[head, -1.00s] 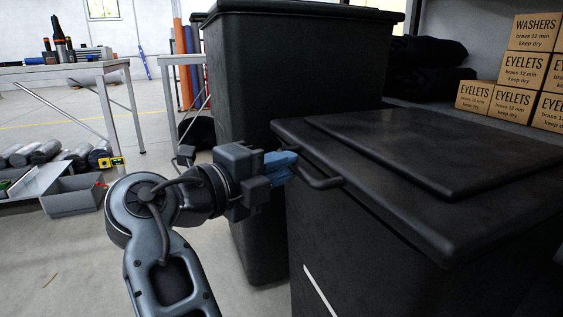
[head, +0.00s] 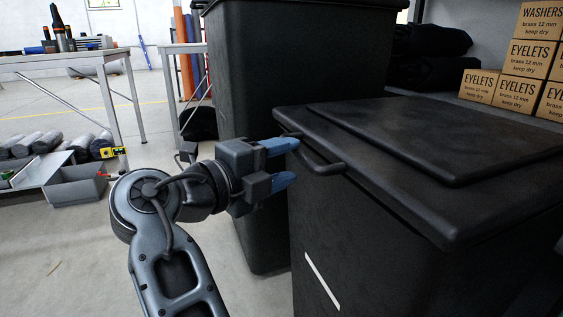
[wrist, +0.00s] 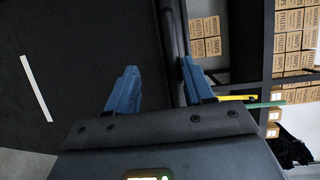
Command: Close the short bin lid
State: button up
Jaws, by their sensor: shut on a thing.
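The short bin (head: 370,245) is black and stands at the right in the head view. Its black lid (head: 480,155) lies flat over its top, with a bar handle (head: 325,167) on the near left edge. My gripper (head: 297,160) is beside this edge, at the handle's left end. Its two blue fingers are spread apart with a clear gap between them. In the wrist view, a dark bar, either handle or lid edge, runs close to the right finger (wrist: 195,85); the left finger (wrist: 125,92) stands apart from it. Contact with the handle cannot be made out.
A taller black bin (head: 300,70) stands close behind the short one. Cardboard boxes (head: 527,57) sit on a shelf at the right. A workbench (head: 70,60) and a grey tray (head: 75,187) are at the left. Floor is free left of the bins.

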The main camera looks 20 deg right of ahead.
jog(key=shift+f, duration=0.1)
jog(key=p+v, duration=0.1)
jog(key=v, duration=0.6)
jog(key=shift+s+a+p, duration=0.2)
jog(key=shift+a+p, duration=0.15)
jog(key=shift+p, duration=0.05)
